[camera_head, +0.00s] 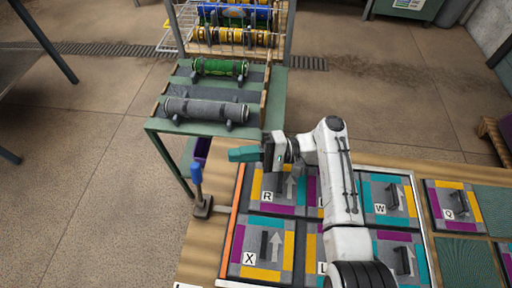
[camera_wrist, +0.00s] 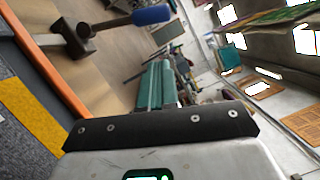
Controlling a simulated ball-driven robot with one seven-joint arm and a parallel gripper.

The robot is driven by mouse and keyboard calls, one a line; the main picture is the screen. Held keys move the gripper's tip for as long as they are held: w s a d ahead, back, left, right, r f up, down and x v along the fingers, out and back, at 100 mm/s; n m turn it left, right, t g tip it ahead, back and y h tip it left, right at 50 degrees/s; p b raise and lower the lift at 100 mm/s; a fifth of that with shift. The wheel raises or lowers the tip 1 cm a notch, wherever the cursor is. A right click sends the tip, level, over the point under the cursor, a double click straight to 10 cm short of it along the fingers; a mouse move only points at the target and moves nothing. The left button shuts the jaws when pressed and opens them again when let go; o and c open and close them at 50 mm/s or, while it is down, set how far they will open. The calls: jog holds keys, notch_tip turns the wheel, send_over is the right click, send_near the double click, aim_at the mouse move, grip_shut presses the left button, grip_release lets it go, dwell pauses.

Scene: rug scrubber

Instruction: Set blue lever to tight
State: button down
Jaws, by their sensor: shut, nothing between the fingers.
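The blue lever (camera_head: 196,173) stands roughly upright on a dark base (camera_head: 203,207) at the left edge of the wooden table. In the wrist view its blue handle (camera_wrist: 152,15) is at the top and its base shows at the upper left. My gripper (camera_head: 232,155) has teal fingers and is shut and empty. It is to the right of the lever and apart from it, pointing left. The fingers also show in the wrist view (camera_wrist: 158,84), pressed together. Any "tight" marking cannot be made out.
Patterned tiles with letters (camera_head: 268,250) lie in an orange-edged frame under my arm. A green bench (camera_head: 163,125) behind the lever bears a grey roll (camera_head: 205,110) and a green roll (camera_head: 218,67).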

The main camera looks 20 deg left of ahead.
aim_at(199, 187)
jog(key=s+a+r+p, duration=0.1)
jog(key=s+a+p, duration=0.2)
jog(key=s, duration=0.2)
jog(key=shift+s+a+r, duration=0.2)
jog(key=shift+a, duration=0.2)
jog(key=shift+s+n, duration=0.1)
jog(key=shift+n, duration=0.2)
